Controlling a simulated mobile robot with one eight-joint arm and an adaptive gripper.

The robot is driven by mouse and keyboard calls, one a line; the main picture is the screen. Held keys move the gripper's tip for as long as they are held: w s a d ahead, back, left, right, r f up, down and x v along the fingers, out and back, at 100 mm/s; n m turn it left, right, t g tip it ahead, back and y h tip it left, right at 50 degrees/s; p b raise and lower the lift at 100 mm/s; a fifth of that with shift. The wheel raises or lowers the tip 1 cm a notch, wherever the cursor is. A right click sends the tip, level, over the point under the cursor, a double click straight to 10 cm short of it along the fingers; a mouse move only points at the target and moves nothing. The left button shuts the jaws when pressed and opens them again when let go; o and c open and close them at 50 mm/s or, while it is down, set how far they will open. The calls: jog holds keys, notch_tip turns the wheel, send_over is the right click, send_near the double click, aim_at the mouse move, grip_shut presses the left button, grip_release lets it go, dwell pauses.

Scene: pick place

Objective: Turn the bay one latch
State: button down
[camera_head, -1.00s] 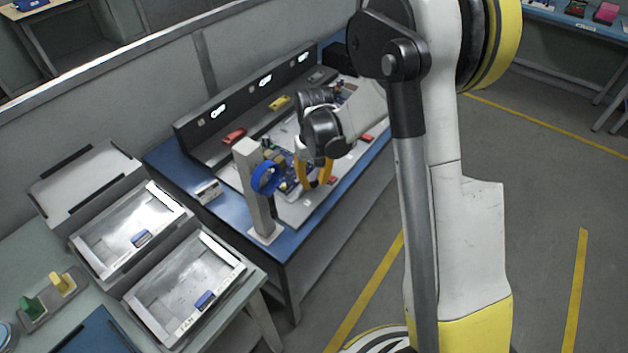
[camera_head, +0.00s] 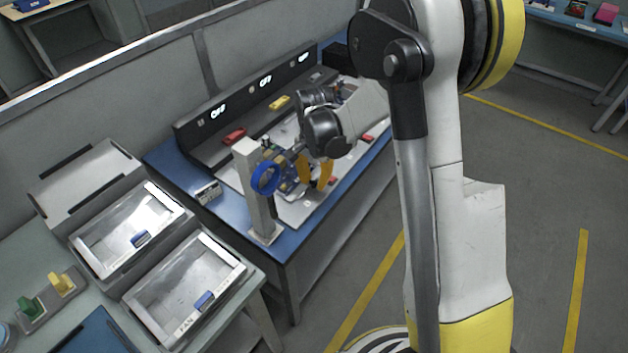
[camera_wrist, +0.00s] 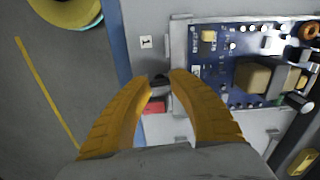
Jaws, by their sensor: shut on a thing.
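My gripper (camera_wrist: 161,78) has its two yellow fingers closed on a small dark latch (camera_wrist: 159,82) at the left edge of the bay in the wrist view. A label reading "1" (camera_wrist: 146,42) sits above it, and a red piece (camera_wrist: 153,106) shows just below it. A blue circuit board (camera_wrist: 235,66) lies in the bay right of the fingers. In the head view my gripper (camera_head: 316,174) is low over the front part of the blue bench, and the latch cannot be made out there.
A grey post with a blue ring (camera_head: 265,178) stands close left of my gripper. Red (camera_head: 234,136) and yellow (camera_head: 279,102) items lie on the back shelf of the bench (camera_head: 279,243). Grey trays with clear windows (camera_head: 187,284) sit at lower left.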

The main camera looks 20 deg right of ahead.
aim_at(314, 182)
jog(key=shift+m, duration=0.5)
dwell(0.3)
jog(key=c, duration=1.1)
grip_release()
jog(key=shift+c, duration=0.2)
jog(key=shift+r, duration=0.1)
notch_tip(314, 182, up, 12)
